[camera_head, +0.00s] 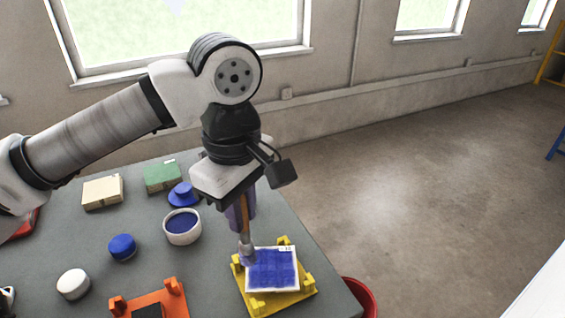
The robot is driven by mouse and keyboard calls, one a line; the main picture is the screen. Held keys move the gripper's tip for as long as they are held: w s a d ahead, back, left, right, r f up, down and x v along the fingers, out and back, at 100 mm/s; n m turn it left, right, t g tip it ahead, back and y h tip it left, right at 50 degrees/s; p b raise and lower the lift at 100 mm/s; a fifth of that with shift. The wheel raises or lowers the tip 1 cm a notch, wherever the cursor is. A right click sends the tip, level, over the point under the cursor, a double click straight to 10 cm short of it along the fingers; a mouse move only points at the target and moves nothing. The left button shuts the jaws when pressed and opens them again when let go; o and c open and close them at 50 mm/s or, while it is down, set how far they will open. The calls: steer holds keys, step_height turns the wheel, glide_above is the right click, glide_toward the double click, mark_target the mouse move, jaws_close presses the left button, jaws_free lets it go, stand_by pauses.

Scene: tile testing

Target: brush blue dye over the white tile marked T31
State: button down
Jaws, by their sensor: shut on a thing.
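A white tile (272,270) lies in a yellow holder (262,305) near the table's right front edge. Blue covers most of its face, with a white border showing around it. A small mark is at its top right corner, too small to read. My gripper (240,212) points down and is shut on a brush (246,240) with an orange-brown handle. The brush's lower end is at the tile's left edge; I cannot tell whether it touches. A white bowl (196,235) holding blue dye (182,223) stands to the left of my gripper.
An orange holder (172,300) with a dark insert stands at the front. A blue round piece (122,246), a white round piece (73,284), a blue lidded item (182,192), a cream box (102,191) and a green box (162,177) are on the table (215,285). A red bucket (362,295) is beyond the right edge.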

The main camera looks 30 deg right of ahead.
steer(key=shift+r+p, duration=0.4)
steer(key=shift+r, duration=0.5)
stand_by(0.4)
